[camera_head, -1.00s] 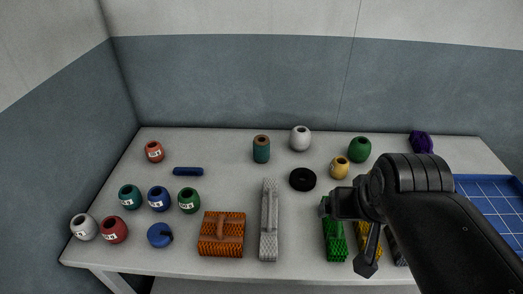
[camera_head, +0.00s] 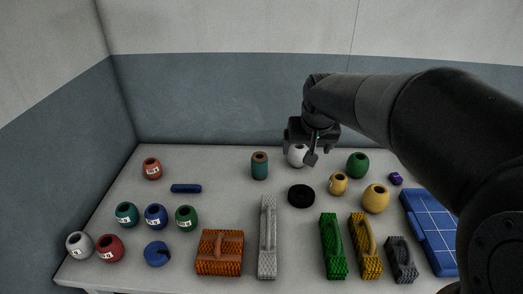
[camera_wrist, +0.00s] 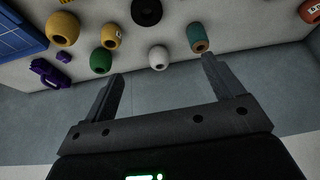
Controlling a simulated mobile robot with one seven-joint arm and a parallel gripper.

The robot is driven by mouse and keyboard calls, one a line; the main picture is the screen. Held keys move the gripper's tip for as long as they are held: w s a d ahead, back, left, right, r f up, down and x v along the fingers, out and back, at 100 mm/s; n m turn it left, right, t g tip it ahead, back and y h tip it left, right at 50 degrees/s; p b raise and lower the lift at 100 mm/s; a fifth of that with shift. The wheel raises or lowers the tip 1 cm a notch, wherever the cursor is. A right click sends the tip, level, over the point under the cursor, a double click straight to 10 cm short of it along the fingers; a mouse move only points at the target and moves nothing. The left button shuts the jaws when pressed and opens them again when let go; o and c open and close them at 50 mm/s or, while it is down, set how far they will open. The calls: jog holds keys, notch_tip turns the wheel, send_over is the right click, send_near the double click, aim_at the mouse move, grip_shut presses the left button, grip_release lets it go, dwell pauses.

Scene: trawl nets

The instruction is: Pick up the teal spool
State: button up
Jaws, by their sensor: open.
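The teal spool (camera_head: 260,167) stands upright at the back middle of the table, teal around its side with a brown top. It also shows in the wrist view (camera_wrist: 198,38), near the right finger's tip and apart from it. My gripper (camera_head: 302,153) is open and empty, above the back of the table and to the right of the spool. In the wrist view my gripper (camera_wrist: 160,70) has its fingers spread wide, with the white float (camera_wrist: 158,58) between and beyond them. In the head view my gripper partly hides the white float (camera_head: 297,157).
A black ring (camera_head: 301,196) lies in front of the white float. Green (camera_head: 357,165) and yellow (camera_head: 338,184) floats stand to the right, and a blue tray (camera_head: 431,232) lies at the right edge. Net bundles line the front.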

jog(key=w+a+f, duration=0.5)
jog(key=w+f, duration=0.1)
jog(key=w, duration=0.5)
send_near(260, 159)
jog(key=x, duration=0.3)
jog(key=shift+n+g, duration=0.3)
jog(key=shift+n, duration=0.1)
jog(key=x, duration=0.5)
jog(key=shift+w+d+f, duration=0.1)
jog(key=shift+w+f, duration=0.05)
jog(key=shift+w+x, duration=0.15)
jog(key=shift+x, duration=1.25)
jog(key=shift+w+x, duration=0.2)
jog(key=shift+x, duration=1.2)
jog(key=shift+r, duration=0.25)
jog(key=c, duration=1.2)
